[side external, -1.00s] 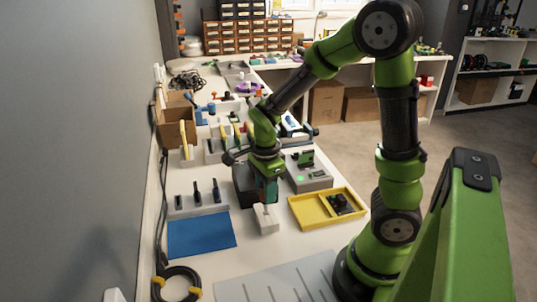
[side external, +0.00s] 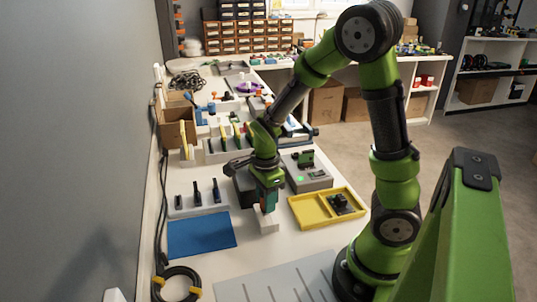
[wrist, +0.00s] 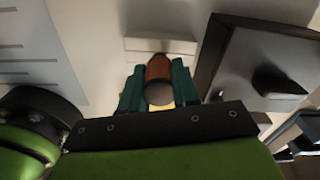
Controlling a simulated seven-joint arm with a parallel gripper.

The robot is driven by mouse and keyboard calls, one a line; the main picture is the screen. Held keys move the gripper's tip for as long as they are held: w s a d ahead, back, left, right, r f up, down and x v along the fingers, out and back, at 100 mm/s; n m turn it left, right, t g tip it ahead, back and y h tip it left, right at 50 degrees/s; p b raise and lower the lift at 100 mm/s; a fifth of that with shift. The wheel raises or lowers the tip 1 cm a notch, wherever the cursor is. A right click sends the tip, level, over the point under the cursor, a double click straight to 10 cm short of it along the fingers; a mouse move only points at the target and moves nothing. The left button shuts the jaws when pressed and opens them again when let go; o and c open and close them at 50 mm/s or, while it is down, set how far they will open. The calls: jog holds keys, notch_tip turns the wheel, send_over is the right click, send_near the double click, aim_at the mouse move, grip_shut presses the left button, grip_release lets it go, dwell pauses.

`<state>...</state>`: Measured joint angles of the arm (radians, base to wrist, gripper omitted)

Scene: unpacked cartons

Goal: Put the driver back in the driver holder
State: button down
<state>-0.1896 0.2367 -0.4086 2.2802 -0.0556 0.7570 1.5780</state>
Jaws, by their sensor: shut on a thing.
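My gripper (side external: 267,210) points down over a small white block-like holder (side external: 268,224) on the bench. In the wrist view my gripper's green fingers (wrist: 158,92) are shut on the driver, whose orange-brown rounded handle (wrist: 158,70) shows between them. The white holder (wrist: 160,45) shows just beyond the handle in the wrist view. The driver's lower end is hidden, so I cannot tell whether it is inside the holder or above it. In the side view the fingers hide most of the driver.
A dark box (side external: 243,188) stands close behind my gripper. A yellow tray (side external: 312,211) and a grey device (side external: 316,180) are to the right. A blue mat (side external: 201,235) and a rack with black-handled tools (side external: 198,210) are to the left. Bench front is mostly clear.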

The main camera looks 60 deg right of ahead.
jog(key=shift+f, duration=0.15)
jog(key=c, duration=0.8)
grip_release()
jog(key=shift+o, duration=0.2)
notch_tip(320, 180, up, 17)
jog(key=shift+f, duration=0.1)
jog(key=s+a+r+n+t+y, duration=0.1)
jog(key=s+a+n+t, duration=0.2)
jog(key=n, duration=0.7)
jog(key=s+a+r+n+t+y, duration=0.1)
jog(key=s+a+n+t, duration=0.2)
jog(key=a+n, duration=0.3)
jog(key=n+t, duration=0.1)
jog(key=n, duration=0.3)
jog(key=shift+r, duration=0.4)
